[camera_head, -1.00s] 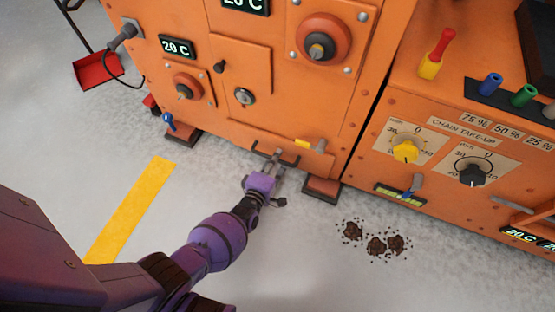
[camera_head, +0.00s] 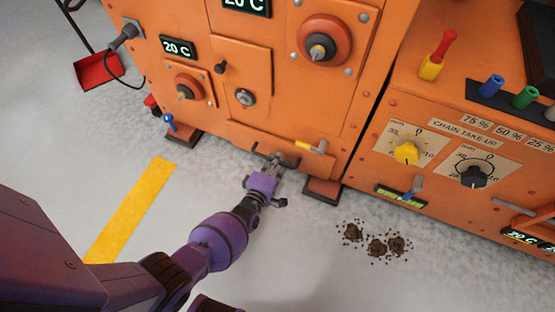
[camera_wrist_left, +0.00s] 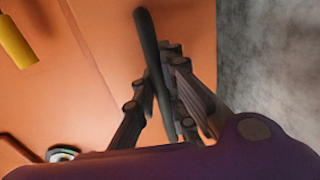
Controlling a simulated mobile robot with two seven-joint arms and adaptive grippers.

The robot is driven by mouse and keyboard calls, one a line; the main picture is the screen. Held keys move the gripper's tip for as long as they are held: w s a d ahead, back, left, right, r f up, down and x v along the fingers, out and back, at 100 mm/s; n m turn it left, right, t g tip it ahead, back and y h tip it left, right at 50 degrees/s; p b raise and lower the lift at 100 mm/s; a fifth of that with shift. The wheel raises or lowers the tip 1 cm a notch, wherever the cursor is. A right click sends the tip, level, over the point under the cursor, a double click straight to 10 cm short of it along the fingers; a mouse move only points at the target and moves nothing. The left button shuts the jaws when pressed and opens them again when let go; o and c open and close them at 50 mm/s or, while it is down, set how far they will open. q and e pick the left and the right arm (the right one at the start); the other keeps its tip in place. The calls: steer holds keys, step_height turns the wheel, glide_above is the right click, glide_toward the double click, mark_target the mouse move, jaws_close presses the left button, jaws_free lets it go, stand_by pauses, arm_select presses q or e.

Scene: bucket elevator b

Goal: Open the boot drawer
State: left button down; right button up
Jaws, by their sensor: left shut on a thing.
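The boot drawer (camera_head: 240,137) is the low orange front at the foot of the orange machine. It looks shut, flush with the machine. Its dark bar handle (camera_head: 290,163) sticks out at the front. My left gripper (camera_head: 275,161) is at the handle, shut on it. In the left wrist view the dark bar (camera_wrist_left: 147,45) runs between the fingers of my left gripper (camera_wrist_left: 165,100). A small latch with a yellow grip (camera_head: 304,145) sits just right of the handle; the yellow piece (camera_wrist_left: 14,42) also shows in the left wrist view. My right gripper is not in view.
Machine feet (camera_head: 322,189) stand on the floor beside the drawer. Dark clumps (camera_head: 376,247) lie on the floor to the right. A yellow floor stripe (camera_head: 132,208) and a red dustpan (camera_head: 98,71) are to the left. The floor before the drawer is otherwise clear.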

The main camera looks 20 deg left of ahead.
arm_select(q)
steer(key=f+p+v, duration=0.1)
steer(key=f+v, duration=0.1)
steer(key=v, duration=1.1)
steer(key=s+d+f+p+v, duration=0.1)
steer(key=f+v, duration=0.2)
steer(key=v, duration=1.1)
steer(key=shift+s+a+p, duration=0.3)
steer(key=shift+a+p, duration=0.05)
steer(key=shift+a, duration=0.1)
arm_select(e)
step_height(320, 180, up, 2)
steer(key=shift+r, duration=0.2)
arm_select(q)
steer(key=c, duration=2.5)
jaws_free()
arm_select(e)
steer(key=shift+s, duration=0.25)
arm_select(q)
steer(key=o, duration=0.6)
steer(key=shift+f, duration=0.1)
steer(key=shift+o, duration=0.5)
steer(key=shift+s+f, duration=0.1)
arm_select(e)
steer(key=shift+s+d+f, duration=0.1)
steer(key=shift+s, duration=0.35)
